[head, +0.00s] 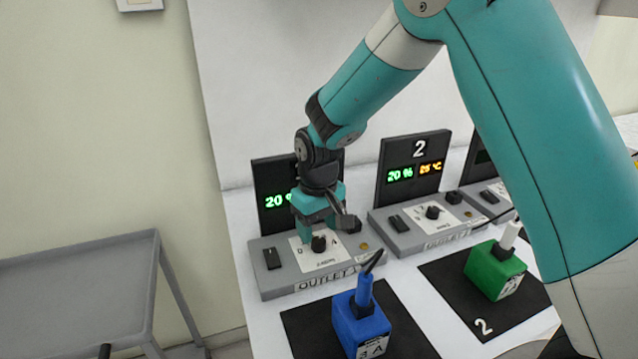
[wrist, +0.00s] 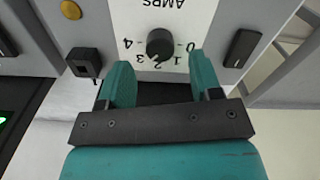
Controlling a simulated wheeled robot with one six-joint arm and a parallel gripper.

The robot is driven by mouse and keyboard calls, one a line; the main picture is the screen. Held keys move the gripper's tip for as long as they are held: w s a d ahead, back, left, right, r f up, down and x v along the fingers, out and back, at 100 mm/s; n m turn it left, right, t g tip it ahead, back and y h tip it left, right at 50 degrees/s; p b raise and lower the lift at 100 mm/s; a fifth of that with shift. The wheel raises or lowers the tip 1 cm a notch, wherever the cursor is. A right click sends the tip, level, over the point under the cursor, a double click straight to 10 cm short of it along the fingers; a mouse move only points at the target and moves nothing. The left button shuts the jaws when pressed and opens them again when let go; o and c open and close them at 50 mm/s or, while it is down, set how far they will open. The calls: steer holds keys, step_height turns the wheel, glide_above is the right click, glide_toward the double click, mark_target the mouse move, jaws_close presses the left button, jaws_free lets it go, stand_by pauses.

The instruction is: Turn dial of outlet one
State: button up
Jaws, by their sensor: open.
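The outlet one box (head: 275,285) is a grey unit labelled "OUTLET 1" on the white bench. Its black round dial (head: 319,243) sits on a white plate below my gripper. In the wrist view the dial (wrist: 160,44) shows just beyond the fingertips, on a scale with numbers up to 4 marked "AMPS". My gripper (head: 320,232) has teal fingers and points down over the dial. In the wrist view my gripper (wrist: 160,70) is open, with its fingers apart and the dial lined up with the gap between them. Whether the fingers touch the dial is not clear.
A black rocker switch (head: 272,258) and a black socket (wrist: 84,62) flank the dial. The display (head: 272,200) behind is partly hidden by my arm. A blue block (head: 358,325) and a green block (head: 494,272) stand on dark mats in front. The outlet 2 box (head: 400,240) is to the right.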

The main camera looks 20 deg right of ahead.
mark_target(318, 240)
step_height(318, 240, up, 14)
steer(key=shift+r, duration=0.15)
stand_by(0.4)
steer(key=s+a+n+y, duration=0.2)
steer(key=s, duration=1.1)
steer(key=s+a+r+n+y, duration=0.1)
steer(key=s+a+n+y, duration=0.1)
steer(key=s, duration=1.1)
steer(key=shift+a, duration=0.25)
steer(key=shift+c, duration=0.4)
